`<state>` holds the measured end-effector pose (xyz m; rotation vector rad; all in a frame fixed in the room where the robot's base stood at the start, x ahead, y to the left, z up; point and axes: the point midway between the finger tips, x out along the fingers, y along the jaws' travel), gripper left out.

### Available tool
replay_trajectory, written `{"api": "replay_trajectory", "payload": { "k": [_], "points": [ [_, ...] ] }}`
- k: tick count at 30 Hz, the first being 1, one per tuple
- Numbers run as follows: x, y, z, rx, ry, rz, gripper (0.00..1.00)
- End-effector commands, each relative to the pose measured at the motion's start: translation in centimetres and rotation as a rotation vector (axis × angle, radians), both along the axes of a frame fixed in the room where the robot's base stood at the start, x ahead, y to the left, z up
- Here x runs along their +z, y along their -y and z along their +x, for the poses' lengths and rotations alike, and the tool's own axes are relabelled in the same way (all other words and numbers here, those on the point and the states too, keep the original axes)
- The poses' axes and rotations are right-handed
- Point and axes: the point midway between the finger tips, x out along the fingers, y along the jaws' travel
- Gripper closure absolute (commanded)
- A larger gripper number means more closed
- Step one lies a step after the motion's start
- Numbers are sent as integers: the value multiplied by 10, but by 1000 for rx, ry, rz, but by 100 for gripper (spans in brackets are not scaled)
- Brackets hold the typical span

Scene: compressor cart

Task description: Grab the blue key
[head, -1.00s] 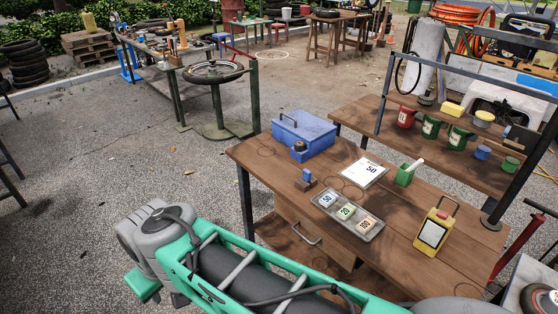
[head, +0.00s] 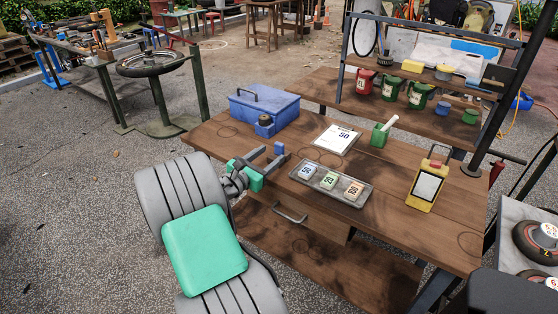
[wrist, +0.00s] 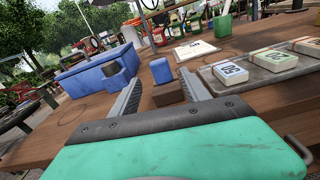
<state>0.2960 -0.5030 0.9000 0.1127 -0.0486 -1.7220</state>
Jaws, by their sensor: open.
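The blue key (head: 279,148) is a small upright blue piece near the left front edge of the wooden workbench (head: 215,150). In the wrist view the blue key (wrist: 160,70) stands in a small brown block (wrist: 168,94). My gripper (head: 275,155) reaches in over the bench's left front edge, low above the top. Its jaws are open and empty. In the wrist view my gripper (wrist: 160,76) has one finger on each side of the key's line, with the key near the fingertips. I cannot tell whether the key is fully between them.
A blue toolbox (head: 264,107) stands behind and left of the key. A grey tray (head: 331,184) with numbered blocks lies close on the right.

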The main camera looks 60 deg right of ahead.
Motion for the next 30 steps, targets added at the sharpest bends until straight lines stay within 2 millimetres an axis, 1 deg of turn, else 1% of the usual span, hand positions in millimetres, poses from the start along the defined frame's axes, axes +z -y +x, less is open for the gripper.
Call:
{"api": "replay_trajectory", "payload": {
  "k": [1, 3, 8, 16, 19, 24, 30],
  "points": [
    [-2, 5, -5, -6, -63, -19, 45],
    [1, 12, -8, -9, -105, -33, 45],
    [2, 33, -12, -9, -110, -33, 45],
    [3, 78, -16, -8, -106, -33, 45],
    [3, 83, -16, -5, -104, -32, 45],
    [3, 83, -15, -4, -104, -31, 46],
    [3, 83, -15, -4, -104, -31, 63]
  ]
}}
